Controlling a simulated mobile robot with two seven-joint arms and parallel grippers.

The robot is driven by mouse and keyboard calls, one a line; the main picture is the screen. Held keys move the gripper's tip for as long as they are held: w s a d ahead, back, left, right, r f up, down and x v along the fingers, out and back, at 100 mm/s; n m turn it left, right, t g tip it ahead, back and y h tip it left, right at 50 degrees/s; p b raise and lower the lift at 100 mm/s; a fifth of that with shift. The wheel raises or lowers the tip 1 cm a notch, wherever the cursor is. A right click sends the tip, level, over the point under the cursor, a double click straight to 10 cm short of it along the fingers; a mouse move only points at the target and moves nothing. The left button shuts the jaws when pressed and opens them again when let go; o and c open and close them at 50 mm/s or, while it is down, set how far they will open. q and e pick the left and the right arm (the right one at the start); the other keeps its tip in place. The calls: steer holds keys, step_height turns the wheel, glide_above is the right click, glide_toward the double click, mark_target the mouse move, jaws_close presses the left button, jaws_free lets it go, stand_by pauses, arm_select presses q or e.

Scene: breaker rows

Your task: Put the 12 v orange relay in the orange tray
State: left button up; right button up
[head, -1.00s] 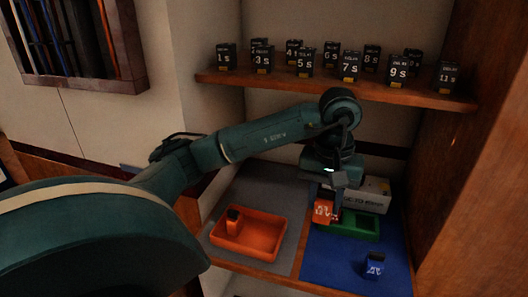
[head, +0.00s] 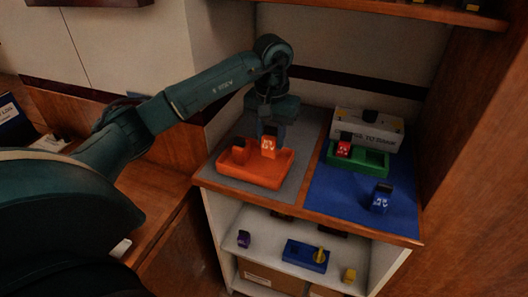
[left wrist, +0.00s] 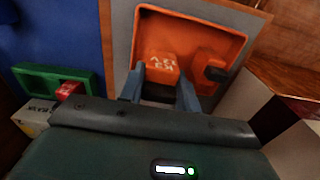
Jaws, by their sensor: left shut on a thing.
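My left gripper (head: 270,130) is shut on an orange relay (head: 268,148) with white marking too small to read surely. It holds the relay at the orange tray (head: 250,178), over its back right part. In the left wrist view the held relay (left wrist: 162,66) shows between the fingers, with the floor of the orange tray (left wrist: 205,32) behind it. I cannot tell whether the relay touches the tray floor. A second orange relay with a dark end (left wrist: 209,68) lies in the tray beside it. My right gripper is not in view.
Right of the orange tray, a green tray (head: 372,166) holds a red relay (head: 344,149), before a grey box (head: 370,128). A blue relay (head: 380,200) stands on the blue mat (head: 338,195). The lower shelf holds a purple relay (head: 243,239), a blue tray (head: 300,256) and a yellow relay (head: 349,275).

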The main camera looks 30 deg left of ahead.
mark_target(271, 151)
arm_select(q)
step_height(271, 151, down, 5)
steer(key=shift+r, duration=0.2)
steer(key=shift+f, duration=0.3)
steer(key=o, duration=0.7)
steer(key=shift+r+p, duration=0.3)
step_height(271, 151, up, 12)
steer(key=shift+f+b, duration=0.1)
steer(key=shift+b, duration=0.4)
